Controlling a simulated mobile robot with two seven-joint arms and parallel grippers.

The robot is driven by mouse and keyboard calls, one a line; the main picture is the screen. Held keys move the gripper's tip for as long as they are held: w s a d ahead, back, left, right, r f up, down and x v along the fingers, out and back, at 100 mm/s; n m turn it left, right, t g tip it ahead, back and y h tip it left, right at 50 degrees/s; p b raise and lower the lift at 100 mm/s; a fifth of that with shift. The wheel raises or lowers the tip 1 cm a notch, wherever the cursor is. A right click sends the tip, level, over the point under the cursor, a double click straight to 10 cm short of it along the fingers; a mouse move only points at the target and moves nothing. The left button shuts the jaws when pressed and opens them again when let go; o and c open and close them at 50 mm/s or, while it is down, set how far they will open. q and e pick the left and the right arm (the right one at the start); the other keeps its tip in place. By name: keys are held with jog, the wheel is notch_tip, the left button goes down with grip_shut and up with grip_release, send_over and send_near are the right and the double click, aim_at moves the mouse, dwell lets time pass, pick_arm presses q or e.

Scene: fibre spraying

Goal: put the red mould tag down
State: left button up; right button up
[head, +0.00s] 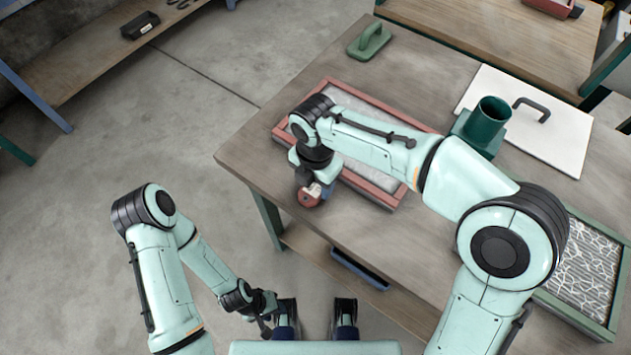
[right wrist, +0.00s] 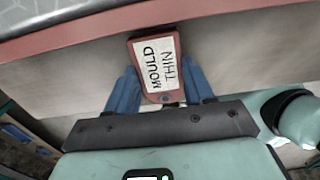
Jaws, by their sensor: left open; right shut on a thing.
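The red mould tag (head: 306,198) is at the near left side of the red-framed tray (head: 300,104). In the right wrist view the tag (right wrist: 155,68) carries a white label reading "MOULD THIN". My right gripper (head: 312,188) is shut on the tag, with a blue finger on either side of it in the right wrist view. The tag is over the bare tabletop strip beside the tray's red rim (right wrist: 80,32). I cannot tell whether it touches the table. My left gripper (head: 266,318) is open and empty, low in front of the table and away from the tag.
On the wooden table (head: 425,70) are a green hand float (head: 369,41), a green cup (head: 487,122), a white board with a handle (head: 568,140) and a green-framed tray of fibre (head: 590,272). Bare tabletop shows left of the red-framed tray.

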aim_at(315, 186)
jog(key=shift+f, duration=0.25)
jog(key=shift+f, duration=0.1)
jog(key=o, duration=1)
notch_tip(315, 186, up, 12)
jog(key=p, duration=0.2)
jog(key=shift+r, duration=0.2)
